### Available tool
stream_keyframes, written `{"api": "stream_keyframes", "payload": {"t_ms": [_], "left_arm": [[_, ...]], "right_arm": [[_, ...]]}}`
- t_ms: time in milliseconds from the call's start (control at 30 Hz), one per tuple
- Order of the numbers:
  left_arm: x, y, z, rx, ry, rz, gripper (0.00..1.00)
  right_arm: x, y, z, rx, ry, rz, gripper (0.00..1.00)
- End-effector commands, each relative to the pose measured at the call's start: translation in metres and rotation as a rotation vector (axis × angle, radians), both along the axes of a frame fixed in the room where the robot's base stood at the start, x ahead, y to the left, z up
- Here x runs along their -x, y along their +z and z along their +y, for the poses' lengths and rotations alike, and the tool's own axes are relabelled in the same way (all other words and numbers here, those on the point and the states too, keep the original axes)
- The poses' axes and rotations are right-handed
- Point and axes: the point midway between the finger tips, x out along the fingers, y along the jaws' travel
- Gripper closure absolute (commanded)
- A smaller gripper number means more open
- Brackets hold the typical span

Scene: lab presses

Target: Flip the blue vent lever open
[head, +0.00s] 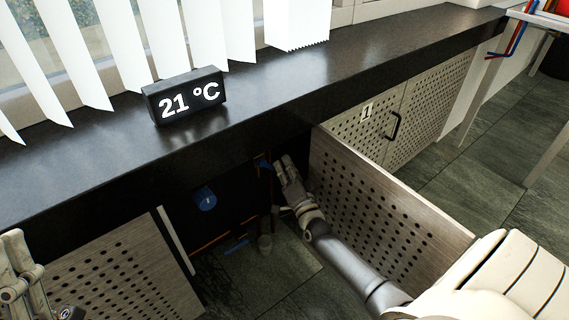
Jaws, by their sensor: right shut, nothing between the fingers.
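A small blue piece that looks like the vent lever (262,162) sits high inside the dark open cabinet under the counter, on or beside an orange-brown pipe. My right gripper (284,165) reaches into the cabinet opening just to the right of it. Its fingers are shut with nothing between them. I cannot tell whether a fingertip touches the blue piece. The lever's exact angle is too small and dark to tell. My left gripper (22,268) shows partly at the lower left edge, away from the cabinet interior; its fingers are not clear.
Perforated cabinet doors stand open on the left (115,275) and right (375,205), the right one alongside my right arm. A round blue part (205,199) and orange pipes lie inside. The black counter (300,95) overhangs the opening and holds a 21 °C display (186,96).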

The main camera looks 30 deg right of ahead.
Motion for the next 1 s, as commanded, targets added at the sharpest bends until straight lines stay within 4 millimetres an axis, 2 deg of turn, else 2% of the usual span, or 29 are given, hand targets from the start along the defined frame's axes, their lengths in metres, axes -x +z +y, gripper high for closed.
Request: {"api": "stream_keyframes", "payload": {"t_ms": [167, 500, 700, 1000], "left_arm": [[0.000, 0.000, 0.000, 0.001, 0.000, -0.002, 0.68], [0.000, 0.000, 0.000, 0.000, -0.001, -0.003, 0.68], [0.000, 0.000, 0.000, 0.000, -0.001, -0.003, 0.68], [0.000, 0.000, 0.000, 0.001, 0.000, -0.003, 0.68]], "right_arm": [[0.013, -0.004, 0.003, 0.001, 0.001, 0.002, 1.00], [0.077, -0.017, 0.015, -0.001, -0.001, 0.004, 1.00], [0.105, -0.022, 0.020, -0.002, -0.001, 0.001, 1.00], [0.116, -0.024, 0.023, -0.001, 0.000, 0.001, 1.00]]}}
